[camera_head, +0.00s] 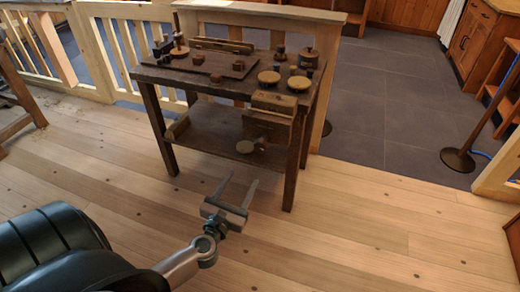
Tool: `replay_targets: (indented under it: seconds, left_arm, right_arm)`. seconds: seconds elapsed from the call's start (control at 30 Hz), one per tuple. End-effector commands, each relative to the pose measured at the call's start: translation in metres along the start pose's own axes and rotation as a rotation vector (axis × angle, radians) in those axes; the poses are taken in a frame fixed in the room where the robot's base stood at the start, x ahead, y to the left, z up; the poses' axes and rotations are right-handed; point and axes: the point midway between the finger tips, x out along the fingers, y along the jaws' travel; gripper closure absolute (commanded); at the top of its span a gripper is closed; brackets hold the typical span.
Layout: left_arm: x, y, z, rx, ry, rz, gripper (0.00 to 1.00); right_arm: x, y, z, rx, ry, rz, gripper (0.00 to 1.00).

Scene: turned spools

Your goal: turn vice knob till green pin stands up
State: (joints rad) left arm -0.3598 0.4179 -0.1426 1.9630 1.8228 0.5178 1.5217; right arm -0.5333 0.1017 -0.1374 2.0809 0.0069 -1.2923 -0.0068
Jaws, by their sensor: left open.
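A small dark wooden bench (215,96) stands ahead of me. A wooden vice (268,124) is fixed to its front right edge, with pale jaw pieces at the top. A round pale knob (246,147) shows low under the vice's front. I cannot make out a green pin at this size. My left gripper (242,178) is open and empty. It appears in front of and below the knob, apart from it, over the floor in the picture. My right gripper is not in view.
Small turned pieces and round discs (269,77) lie on the benchtop beside a flat dark board (200,66). The bench has a lower shelf (208,138). A wooden railing (92,50) runs behind. The plank floor (350,220) at the front right is clear.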

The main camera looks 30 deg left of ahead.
Motion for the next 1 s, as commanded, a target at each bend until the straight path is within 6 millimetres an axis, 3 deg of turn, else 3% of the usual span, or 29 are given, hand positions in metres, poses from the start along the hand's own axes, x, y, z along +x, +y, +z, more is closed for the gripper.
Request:
replay_targets:
  seconds: [0.27, 0.47, 1.0]
  left_arm:
    - [0.003, 0.0, 0.0, 0.003, 0.0, -0.001, 0.45]
    - [0.016, 0.0, 0.0, 0.003, -0.001, -0.001, 0.45]
    - [0.099, 0.0, 0.0, 0.006, -0.001, -0.001, 0.45]
  right_arm:
    - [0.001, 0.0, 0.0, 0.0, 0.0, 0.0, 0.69]
    - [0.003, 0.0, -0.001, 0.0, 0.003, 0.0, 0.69]
    - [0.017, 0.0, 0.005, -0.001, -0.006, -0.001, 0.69]
